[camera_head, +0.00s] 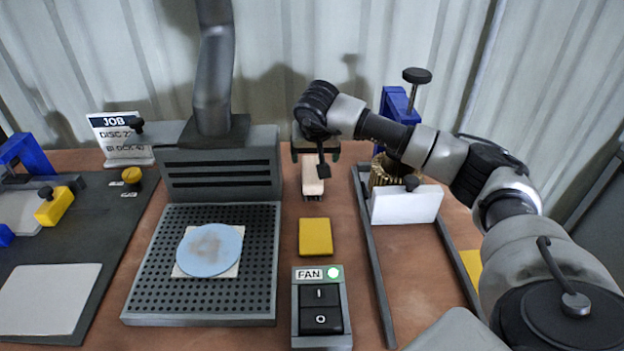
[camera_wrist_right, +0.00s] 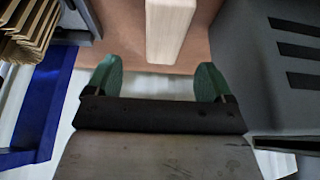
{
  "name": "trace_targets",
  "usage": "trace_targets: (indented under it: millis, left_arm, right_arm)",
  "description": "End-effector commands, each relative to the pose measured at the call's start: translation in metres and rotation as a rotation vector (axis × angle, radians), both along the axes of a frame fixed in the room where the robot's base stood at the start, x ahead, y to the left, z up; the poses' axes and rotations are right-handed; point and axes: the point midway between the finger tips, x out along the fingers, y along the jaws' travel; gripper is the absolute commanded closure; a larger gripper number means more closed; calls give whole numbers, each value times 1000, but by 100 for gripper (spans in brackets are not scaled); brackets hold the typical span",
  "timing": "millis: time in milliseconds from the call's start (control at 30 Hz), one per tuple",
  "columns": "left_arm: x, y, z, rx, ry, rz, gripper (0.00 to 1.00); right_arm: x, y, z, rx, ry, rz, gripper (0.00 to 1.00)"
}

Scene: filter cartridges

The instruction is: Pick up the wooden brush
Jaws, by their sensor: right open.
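The wooden brush (camera_head: 312,182) lies on the brown bench between the grey extractor box and a dark rail, its pale wooden body pointing toward the front. My right gripper (camera_head: 316,147) is above its far end and hides that end in the head view. In the right wrist view, the pale wood of the brush (camera_wrist_right: 170,28) comes in from the top. My right gripper (camera_wrist_right: 161,80) has its green fingertips wide apart, with the brush's near end lined up between them but slightly ahead. Nothing is held. My left gripper is out of view.
The grey extractor box (camera_head: 220,165) stands close left of the brush. A yellow pad (camera_head: 315,237) and fan switch (camera_head: 320,312) lie in front.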

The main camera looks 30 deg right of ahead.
Motion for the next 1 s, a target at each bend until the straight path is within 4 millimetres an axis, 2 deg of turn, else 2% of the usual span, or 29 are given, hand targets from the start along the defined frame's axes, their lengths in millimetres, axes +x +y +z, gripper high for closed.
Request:
trace_targets:
  millis: [100,267,600,1000]
  left_arm:
    - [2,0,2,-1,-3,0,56]
    - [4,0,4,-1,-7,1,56]
    - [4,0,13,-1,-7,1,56]
    - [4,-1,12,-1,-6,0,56]
  right_arm:
    - [5,-3,-14,0,2,1,17]
    - [8,-4,-24,-1,2,1,17]
    - [23,-7,-66,0,1,0,17]
    - [24,-8,-69,-2,0,1,17]
